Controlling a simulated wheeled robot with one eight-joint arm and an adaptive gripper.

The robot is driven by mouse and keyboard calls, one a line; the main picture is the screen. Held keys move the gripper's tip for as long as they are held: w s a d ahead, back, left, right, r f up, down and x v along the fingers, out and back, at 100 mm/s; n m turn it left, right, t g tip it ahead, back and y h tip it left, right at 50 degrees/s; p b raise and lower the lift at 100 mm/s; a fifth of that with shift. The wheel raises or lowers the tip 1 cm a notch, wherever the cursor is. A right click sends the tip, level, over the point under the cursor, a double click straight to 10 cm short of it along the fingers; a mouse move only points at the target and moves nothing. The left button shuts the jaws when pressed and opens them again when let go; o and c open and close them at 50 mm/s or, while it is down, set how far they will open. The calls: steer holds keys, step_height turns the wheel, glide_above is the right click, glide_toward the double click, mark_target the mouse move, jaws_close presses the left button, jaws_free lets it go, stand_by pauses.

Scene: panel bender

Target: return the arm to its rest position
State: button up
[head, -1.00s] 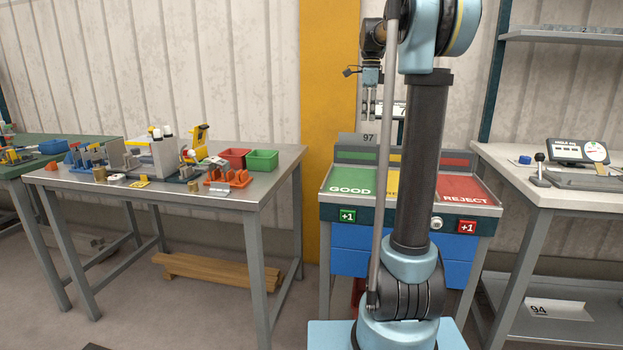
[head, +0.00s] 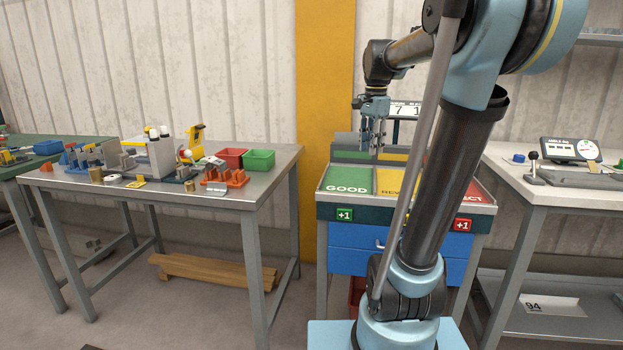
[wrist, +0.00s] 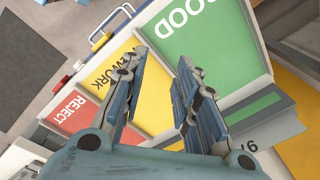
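My gripper (head: 372,143) hangs pointing down above the back part of the sorting station, in front of its counter display. In the wrist view my gripper (wrist: 160,60) has its two fingers well apart with nothing between them. Below it lie the green GOOD panel (wrist: 195,45), the yellow REWORK panel (wrist: 150,105) and the red REJECT panel (wrist: 80,108). In the head view my arm leans to the right and covers part of the REWORK and REJECT panels. No part shows on the visible areas of the panels.
A steel table (head: 225,195) at left holds tools, a red bin (head: 231,157) and a green bin (head: 260,160). A bench (head: 510,170) with a dial gauge display (head: 570,150) stands at right. A yellow post (head: 325,90) rises behind. Open floor lies between the table and the station.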

steer(key=s+f+n+t, duration=0.1)
steer(key=s+f+n, duration=1.1)
steer(key=s+f, duration=1.1)
step_height(320, 180, down, 2)
steer(key=shift+d+n, duration=0.15)
steer(key=shift+n, duration=0.25)
